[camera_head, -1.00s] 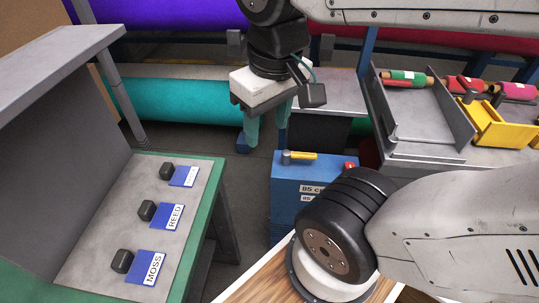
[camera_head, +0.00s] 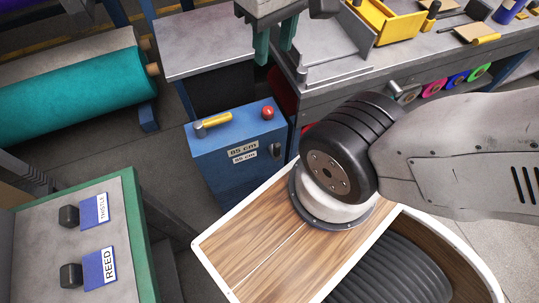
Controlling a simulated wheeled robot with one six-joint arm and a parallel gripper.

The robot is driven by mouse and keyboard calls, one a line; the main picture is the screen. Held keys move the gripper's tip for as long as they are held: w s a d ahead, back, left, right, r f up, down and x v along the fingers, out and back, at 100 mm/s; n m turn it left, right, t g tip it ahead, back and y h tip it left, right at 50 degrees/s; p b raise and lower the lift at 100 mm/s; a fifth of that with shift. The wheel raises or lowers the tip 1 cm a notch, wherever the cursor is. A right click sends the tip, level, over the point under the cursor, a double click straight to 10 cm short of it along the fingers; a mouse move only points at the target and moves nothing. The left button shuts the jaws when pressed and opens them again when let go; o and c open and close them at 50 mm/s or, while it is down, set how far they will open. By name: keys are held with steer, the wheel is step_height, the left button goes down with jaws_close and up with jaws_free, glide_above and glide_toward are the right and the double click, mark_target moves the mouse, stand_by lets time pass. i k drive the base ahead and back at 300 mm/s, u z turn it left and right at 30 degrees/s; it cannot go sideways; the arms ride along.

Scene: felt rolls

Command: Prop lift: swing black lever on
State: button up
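A blue control box (camera_head: 222,168) stands in the middle, with white labels on its front; one seems to read 85 cm. A small black lever (camera_head: 276,150) sits on the right of its front face. A yellow-handled lever (camera_head: 214,123) and a red knob (camera_head: 268,112) are on its top. Behind the box is a grey-topped platform (camera_head: 200,42) with a black underside, apparently the lift. My gripper (camera_head: 275,44) shows at the top edge, partly cut off, beyond and above the box. Its two green fingers are apart with nothing between them. It does not touch the box.
A workbench (camera_head: 350,80) with a yellow tray (camera_head: 385,20) and colored rolls runs along the right back. A teal roll (camera_head: 80,100) lies at left. A green-edged table (camera_head: 135,230) with blue labels is at lower left. My wood-topped base fills the lower middle.

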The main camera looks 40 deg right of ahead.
mark_target(275, 149)
steer(key=z, duration=0.2)
steer(key=k, duration=1.25)
steer(key=z, duration=0.1)
